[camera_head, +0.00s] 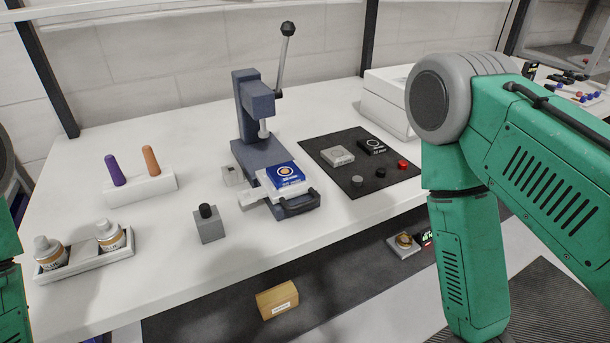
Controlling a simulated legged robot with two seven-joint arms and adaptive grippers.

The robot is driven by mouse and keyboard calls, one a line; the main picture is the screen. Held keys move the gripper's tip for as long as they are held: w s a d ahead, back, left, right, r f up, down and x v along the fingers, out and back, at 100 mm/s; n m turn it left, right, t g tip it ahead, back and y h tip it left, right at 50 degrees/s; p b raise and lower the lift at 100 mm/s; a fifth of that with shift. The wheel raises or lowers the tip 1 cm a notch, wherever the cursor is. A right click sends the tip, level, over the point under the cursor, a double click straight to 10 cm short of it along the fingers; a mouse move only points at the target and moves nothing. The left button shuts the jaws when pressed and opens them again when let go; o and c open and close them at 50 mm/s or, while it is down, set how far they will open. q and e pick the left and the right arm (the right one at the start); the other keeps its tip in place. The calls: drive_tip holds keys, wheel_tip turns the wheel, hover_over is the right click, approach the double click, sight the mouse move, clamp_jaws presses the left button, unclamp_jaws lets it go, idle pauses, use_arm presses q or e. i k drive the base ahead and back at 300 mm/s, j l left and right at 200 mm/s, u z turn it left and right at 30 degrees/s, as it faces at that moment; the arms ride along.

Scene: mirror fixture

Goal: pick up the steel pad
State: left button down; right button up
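A black mat (328,178) lies on the right part of the white table. On it a light grey square block with a round mark (337,156) lies beside a black one (371,146). In front of them are small round pieces: a grey one (357,181), a black one (380,174) and a red one (402,164). No label here names the steel pad, so I cannot tell for certain which piece it is; the grey ones look closest to steel. My green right arm fills the right side. Only a sliver of my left arm shows. Neither gripper is in view.
A dark lever press (253,110) stands mid-table, with a blue-topped piece (286,176) at its front. A grey block with a black knob (208,225), a two-handle holder (145,188) and a bottle tray (84,258) stand to its left. White boxes (388,98) stand behind the mat.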

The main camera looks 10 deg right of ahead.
sight(357, 181)
drive_tip(key=i+l+u, duration=0.15)
drive_tip(key=l+u, duration=0.25)
drive_tip(key=l, duration=0.45)
drive_tip(key=l+u, duration=0.4)
drive_tip(key=l, duration=0.45)
